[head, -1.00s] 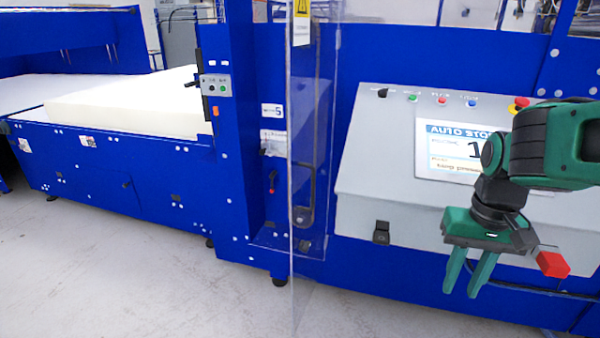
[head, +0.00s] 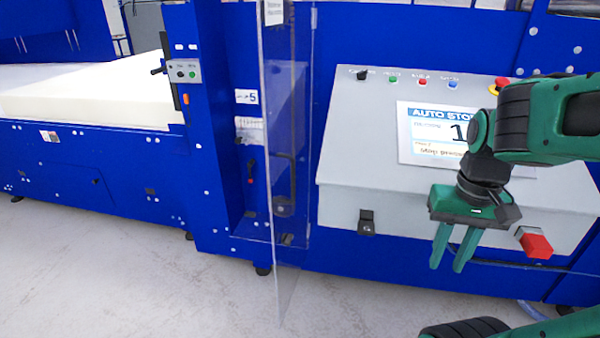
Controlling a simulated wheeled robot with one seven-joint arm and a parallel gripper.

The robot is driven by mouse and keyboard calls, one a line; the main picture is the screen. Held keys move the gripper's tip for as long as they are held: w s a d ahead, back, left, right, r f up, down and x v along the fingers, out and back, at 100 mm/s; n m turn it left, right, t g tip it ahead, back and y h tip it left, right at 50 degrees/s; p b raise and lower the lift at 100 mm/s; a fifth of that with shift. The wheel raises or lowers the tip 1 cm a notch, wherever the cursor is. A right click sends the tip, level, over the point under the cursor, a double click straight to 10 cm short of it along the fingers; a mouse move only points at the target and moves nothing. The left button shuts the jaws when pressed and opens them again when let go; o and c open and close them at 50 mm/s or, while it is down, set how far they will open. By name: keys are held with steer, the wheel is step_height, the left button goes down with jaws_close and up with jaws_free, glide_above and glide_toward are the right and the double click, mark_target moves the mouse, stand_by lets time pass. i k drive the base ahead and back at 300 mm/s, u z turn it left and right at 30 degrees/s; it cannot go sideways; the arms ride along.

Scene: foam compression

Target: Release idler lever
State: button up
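A small dark lever with a red part (head: 250,172) sits in a recess of the blue machine, left of the clear door. A black lever (head: 158,70) sticks out to the left of the small grey button box on the blue post. No readable label shows which of them is the idler lever. My gripper (head: 447,266) points down in front of the grey control console, well to the right of both levers. Its two green fingers are apart with nothing between them. A red block (head: 535,243) shows beside the gripper.
The clear door (head: 295,130) stands edge-out between the recess and the console. The grey console (head: 345,160) carries a screen (head: 430,125) reading "AUTO STOP" and several buttons. A white foam block (head: 90,95) lies at left. The grey floor (head: 150,270) in front is clear.

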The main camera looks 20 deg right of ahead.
mark_target(250, 162)
steer(key=u, duration=0.25)
steer(key=k, duration=0.3)
steer(key=u, duration=0.85)
steer(key=k, duration=0.8)
steer(key=u, duration=0.75)
steer(key=k, duration=0.25)
steer(key=u, duration=0.1)
steer(key=i, duration=1.85)
steer(key=z, duration=0.65)
steer(key=i, duration=1.1)
steer(key=z, duration=1.25)
steer(key=i, duration=0.9)
steer(key=z, duration=0.6)
